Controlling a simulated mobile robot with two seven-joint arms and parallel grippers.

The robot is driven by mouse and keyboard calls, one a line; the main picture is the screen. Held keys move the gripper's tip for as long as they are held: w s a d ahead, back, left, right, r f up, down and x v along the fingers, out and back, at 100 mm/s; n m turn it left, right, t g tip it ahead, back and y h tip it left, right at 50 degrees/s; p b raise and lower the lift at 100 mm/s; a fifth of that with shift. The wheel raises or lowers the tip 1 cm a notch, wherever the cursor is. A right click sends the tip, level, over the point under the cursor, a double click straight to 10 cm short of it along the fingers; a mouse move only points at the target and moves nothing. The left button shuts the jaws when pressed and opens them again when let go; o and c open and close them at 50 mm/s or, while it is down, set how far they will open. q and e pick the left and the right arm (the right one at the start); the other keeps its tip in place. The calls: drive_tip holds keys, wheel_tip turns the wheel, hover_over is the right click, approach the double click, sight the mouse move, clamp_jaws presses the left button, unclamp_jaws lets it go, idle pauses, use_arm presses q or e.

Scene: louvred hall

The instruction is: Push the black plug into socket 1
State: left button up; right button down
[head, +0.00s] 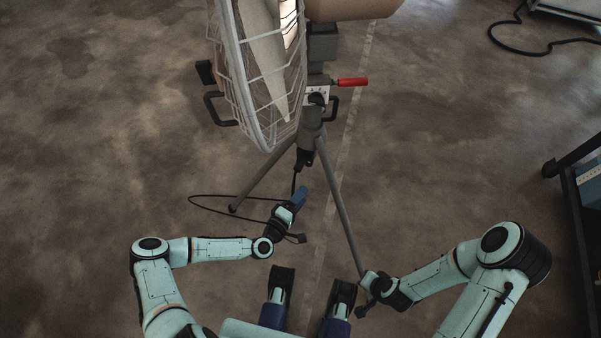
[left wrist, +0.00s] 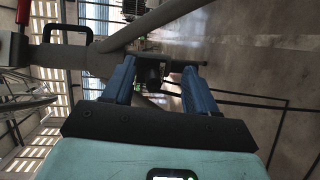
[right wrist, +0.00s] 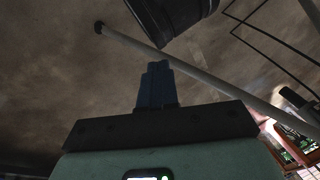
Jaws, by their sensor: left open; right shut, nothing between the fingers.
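A black block that looks like the plug (head: 303,158) hangs by the grey tripod, just below where its legs meet, with a black cable running down from it. My left gripper (head: 301,193) is open below it. In the left wrist view a dark block, probably the plug (left wrist: 152,73), shows beyond and between the blue fingertips; I see no grip on it. A small pale panel with dark marks (head: 316,95) sits on the stand above; I cannot read socket numbers. My right gripper (right wrist: 157,85) is shut and empty, low beside a tripod leg.
A caged fan (head: 262,80) covers the stand's left side. A red handle (head: 352,82) and black side handles stick out. The tripod legs (head: 340,205) spread near both arms. A loose cable (head: 205,198) loops left. A dark cart (head: 580,190) stands at right; floor between is clear.

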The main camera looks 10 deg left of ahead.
use_arm(q)
drive_tip(key=n+t+y+b, duration=0.2)
approach(297, 171)
drive_tip(key=x, duration=0.8)
drive_tip(key=shift+r, duration=0.2)
drive_tip(key=b+x, duration=0.2)
drive_tip(key=shift+w, duration=0.3)
drive_tip(key=shift+w+d, duration=0.15)
drive_tip(key=shift+w, duration=0.45)
use_arm(e)
wheel_tip(297, 171, down, 7)
drive_tip(key=d, duration=0.2)
drive_tip(key=shift+s+f+g+h, duration=0.15)
drive_tip(key=shift+s+g+h, duration=0.05)
drive_tip(key=shift+g+h, duration=0.1)
use_arm(q)
drive_tip(key=shift+r, duration=0.1)
drive_tip(key=shift+b, duration=0.4)
clamp_jaws()
use_arm(e)
drive_tip(key=shift+f, duration=0.15)
